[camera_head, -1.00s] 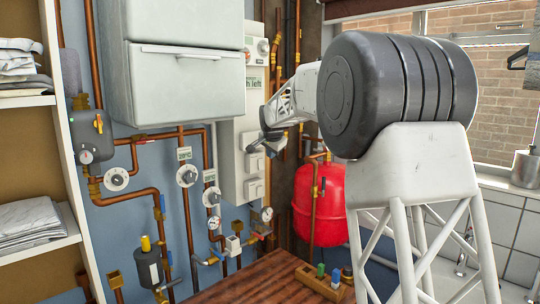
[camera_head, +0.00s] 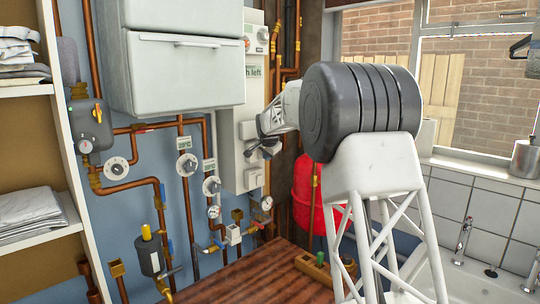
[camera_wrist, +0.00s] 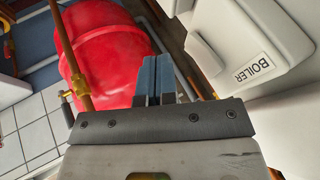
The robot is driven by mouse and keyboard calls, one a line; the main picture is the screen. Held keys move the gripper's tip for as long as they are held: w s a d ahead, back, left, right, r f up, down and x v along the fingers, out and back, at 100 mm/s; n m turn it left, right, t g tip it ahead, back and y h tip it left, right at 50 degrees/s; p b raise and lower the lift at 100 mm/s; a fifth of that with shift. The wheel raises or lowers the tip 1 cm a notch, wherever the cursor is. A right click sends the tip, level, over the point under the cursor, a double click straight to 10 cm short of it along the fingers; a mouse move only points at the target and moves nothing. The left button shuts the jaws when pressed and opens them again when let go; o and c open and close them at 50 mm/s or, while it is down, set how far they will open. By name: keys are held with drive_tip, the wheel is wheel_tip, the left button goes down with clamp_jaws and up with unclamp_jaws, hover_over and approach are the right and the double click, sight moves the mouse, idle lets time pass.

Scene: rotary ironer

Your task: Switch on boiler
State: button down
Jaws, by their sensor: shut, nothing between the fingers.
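A white switch box (camera_wrist: 240,40) with a raised rocker (camera_wrist: 203,58) and the label BOILER (camera_wrist: 252,67) fills the upper right of the wrist view. An upper switch box (camera_head: 248,130) and a lower one (camera_head: 253,178) show there. The rocker's on or off state is unclear.
A red tank (camera_head: 303,190) stands right of the panel and behind my arm. Copper pipes with dials and valves cover the blue wall. A large pale cabinet (camera_head: 180,70) hangs left of the panel. A wooden worktop (camera_head: 250,275) lies below.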

sight(261, 153)
drive_tip(key=shift+w+a+f, duration=0.2)
drive_tip(key=shift+w+a, duration=0.65)
drive_tip(key=shift+w, duration=0.05)
drive_tip(key=shift+f, duration=0.1)
drive_tip(key=shift+w+a, duration=0.15)
drive_tip(key=shift+r, duration=0.2)
drive_tip(key=shift+r, duration=0.65)
